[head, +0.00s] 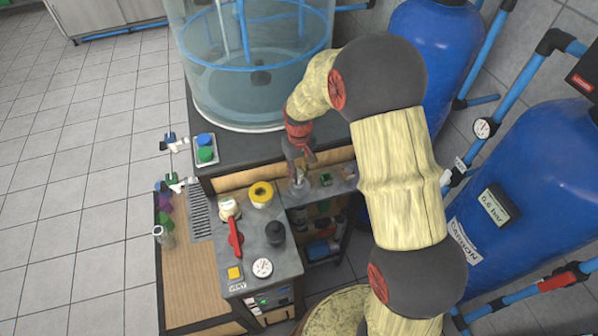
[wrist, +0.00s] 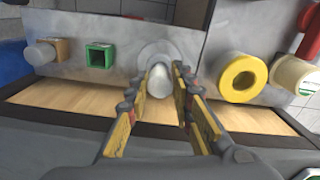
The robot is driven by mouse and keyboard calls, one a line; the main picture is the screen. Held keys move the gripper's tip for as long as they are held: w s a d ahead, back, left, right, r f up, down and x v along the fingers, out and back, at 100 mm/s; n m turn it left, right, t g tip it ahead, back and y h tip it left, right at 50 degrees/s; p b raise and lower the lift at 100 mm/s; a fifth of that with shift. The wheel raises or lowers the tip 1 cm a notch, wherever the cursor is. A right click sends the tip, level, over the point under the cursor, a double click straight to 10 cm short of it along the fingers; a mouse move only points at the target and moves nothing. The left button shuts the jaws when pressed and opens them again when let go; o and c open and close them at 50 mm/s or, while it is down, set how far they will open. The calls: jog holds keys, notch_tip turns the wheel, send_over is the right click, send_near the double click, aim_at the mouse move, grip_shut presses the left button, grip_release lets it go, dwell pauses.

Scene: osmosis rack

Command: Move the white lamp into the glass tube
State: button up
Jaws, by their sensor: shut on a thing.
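My gripper (wrist: 163,80) is shut on a smooth white rounded piece, the white lamp (wrist: 159,82), seen between its fingers in the wrist view. Behind the lamp is a pale round collar (wrist: 158,52) on the grey panel; I cannot tell whether the lamp touches it. In the head view my gripper (head: 299,176) is low over the shelf between the yellow ring and the green square, and mostly hides the lamp. A small clear glass-like vessel (head: 165,238) stands at the left of the bench in the head view; I cannot tell whether it is the glass tube.
A yellow ring (head: 260,193) and a red-handled valve (head: 235,238) are left of my gripper in the head view. A green square socket (head: 326,179) is right. A large clear tank (head: 250,95) stands behind, blue tanks (head: 540,190) at right.

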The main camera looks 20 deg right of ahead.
jog(key=shift+f+b, duration=0.6)
jog(key=shift+f, duration=0.6)
jog(key=o, duration=0.8)
jog(key=o, duration=0.5)
jog(key=shift+o, duration=0.2)
jog(key=shift+r, duration=0.1)
jog(key=shift+r+p, duration=2.5)
jog(key=shift+r, duration=1.45)
